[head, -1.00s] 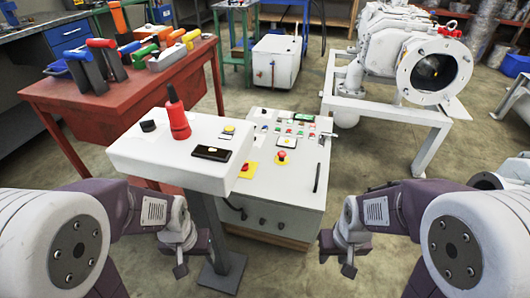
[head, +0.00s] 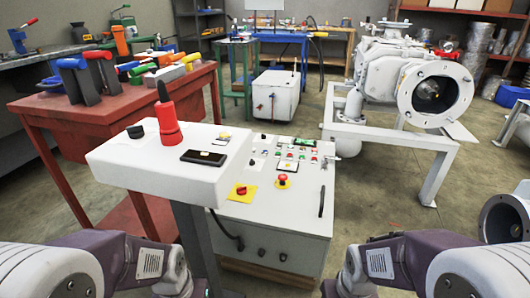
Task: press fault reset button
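The white control cabinet (head: 275,213) stands in the middle, with a sloped panel of several small coloured buttons, lamps and displays. Labels are too small to read, so I cannot tell which one is the fault reset button.
A white pedestal console (head: 150,185) with a red handheld device (head: 167,122) and black box (head: 204,158) stands before the cabinet's left side. A red tool table (head: 110,115) is at left. A white pump (head: 415,80) on a frame is at right.

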